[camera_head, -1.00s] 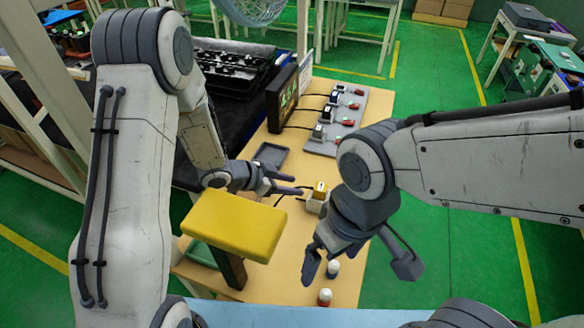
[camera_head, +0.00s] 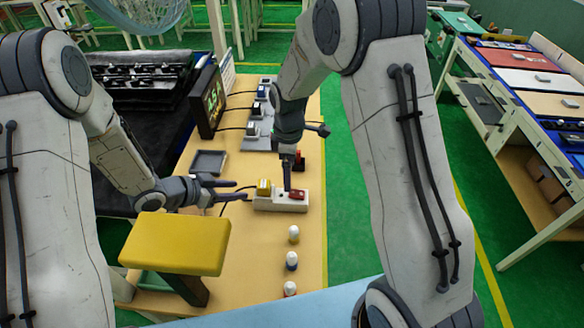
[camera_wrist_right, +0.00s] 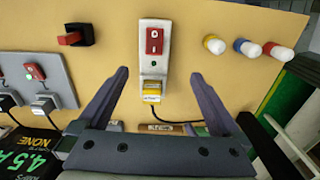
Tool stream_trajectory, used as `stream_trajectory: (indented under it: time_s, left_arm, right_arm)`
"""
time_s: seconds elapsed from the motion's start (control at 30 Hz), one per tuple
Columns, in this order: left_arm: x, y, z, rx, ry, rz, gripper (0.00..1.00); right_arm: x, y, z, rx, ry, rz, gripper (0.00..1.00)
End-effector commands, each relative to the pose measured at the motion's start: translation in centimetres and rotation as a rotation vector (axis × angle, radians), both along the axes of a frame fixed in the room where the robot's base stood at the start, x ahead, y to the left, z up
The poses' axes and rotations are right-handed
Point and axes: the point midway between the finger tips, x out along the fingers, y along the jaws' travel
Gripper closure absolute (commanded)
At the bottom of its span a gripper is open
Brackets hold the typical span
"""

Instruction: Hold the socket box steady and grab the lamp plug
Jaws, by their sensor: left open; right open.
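The socket box (camera_head: 270,206) is a long pale block on the tan table, with a red switch (camera_head: 297,195) at its right end. The yellow lamp plug (camera_head: 264,187) sits at its left end. In the right wrist view the socket box (camera_wrist_right: 153,64) stands upright in the picture, with the plug (camera_wrist_right: 152,92) at its lower end and a dark cable leading off. My left gripper (camera_head: 244,190) is open just left of the plug. My right gripper (camera_head: 288,186) points down over the box; in its wrist view its open fingers (camera_wrist_right: 158,76) spread either side of the box and plug, with nothing between them visibly gripped.
Three capped pegs (camera_head: 292,260) stand in front of the box. A red block on a black base (camera_head: 300,160) is behind it. A grey tray (camera_head: 208,163), a display (camera_head: 208,100) and grey switch panels (camera_head: 258,138) lie farther back. A yellow-topped stand (camera_head: 175,243) is at front left.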

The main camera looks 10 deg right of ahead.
Motion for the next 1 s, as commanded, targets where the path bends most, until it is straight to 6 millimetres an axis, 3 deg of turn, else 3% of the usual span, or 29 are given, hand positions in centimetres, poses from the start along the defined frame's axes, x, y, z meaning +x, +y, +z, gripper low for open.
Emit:
stream_trajectory:
  time_s: [0.27, 0.7, 1.0]
  left_arm:
    - [0.0, -0.1, 0.0, 0.000, 0.000, -0.001, 0.50]
    - [0.0, -0.1, 0.0, 0.000, 0.000, -0.001, 0.50]
    - [0.0, -0.1, 0.0, 0.000, 0.000, -0.001, 0.50]
  right_arm:
    - [1.0, -1.2, -2.6, -0.004, 0.005, 0.035, 0.00]
    - [0.9, -1.1, -9.9, -0.004, 0.005, 0.033, 0.00]
    - [1.0, -1.1, -11.7, -0.004, 0.002, 0.034, 0.00]
